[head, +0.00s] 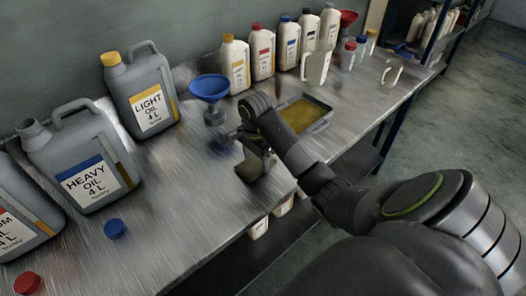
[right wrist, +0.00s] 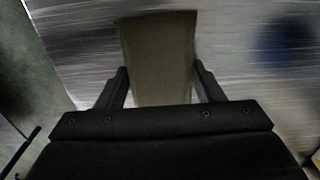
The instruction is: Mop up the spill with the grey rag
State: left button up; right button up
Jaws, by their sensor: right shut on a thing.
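The grey rag (right wrist: 158,50), brownish in this light, is between the two fingers of my right gripper (right wrist: 161,80) in the right wrist view. In the head view the right gripper (head: 258,148) is low over the middle of the metal bench, shut on the rag (head: 250,168). The rag's lower end is at or very near the bench top; I cannot tell if it touches. I cannot make out a clear spill; the bench around the rag shows streaky reflections, and the arm hides part of it. My left gripper is not in view.
A tray (head: 323,124) of yellow oil lies right of my gripper, and a blue funnel (head: 209,88) stands behind it. Grey cans of light oil (head: 140,95) and heavy oil (head: 85,160) stand left. A blue cap (head: 115,228) lies in front. Several bottles line the back.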

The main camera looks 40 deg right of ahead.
aim_at(243, 178)
jog(key=a+p, duration=0.1)
jog(key=a, duration=0.1)
jog(key=s+a+p, duration=0.1)
jog(key=a, duration=0.2)
jog(key=shift+a, duration=0.3)
jog(key=d+b, duration=0.2)
jog(key=d, duration=0.8)
jog(key=a+b, duration=0.1)
jog(key=w+a+b, duration=0.1)
jog(key=shift+a+f, duration=0.2)
jog(key=shift+a, duration=0.1)
jog(key=w+a, duration=0.1)
jog(key=a, duration=0.1)
jog(key=w+a+p, duration=0.1)
jog(key=a, duration=0.2)
jog(key=w+a, duration=0.1)
jog(key=a, duration=0.1)
jog(key=shift+a+r, duration=0.2)
jog(key=d+b, duration=0.2)
jog(key=d, duration=0.8)
jog(key=a, duration=0.1)
jog(key=s+a+p, duration=0.1)
jog(key=a, duration=0.1)
jog(key=s+a+p, duration=0.1)
jog(key=shift+a+r, duration=0.1)
jog(key=shift+a, duration=0.2)
jog(key=shift+s+a, duration=0.1)
jog(key=shift+a, duration=0.1)
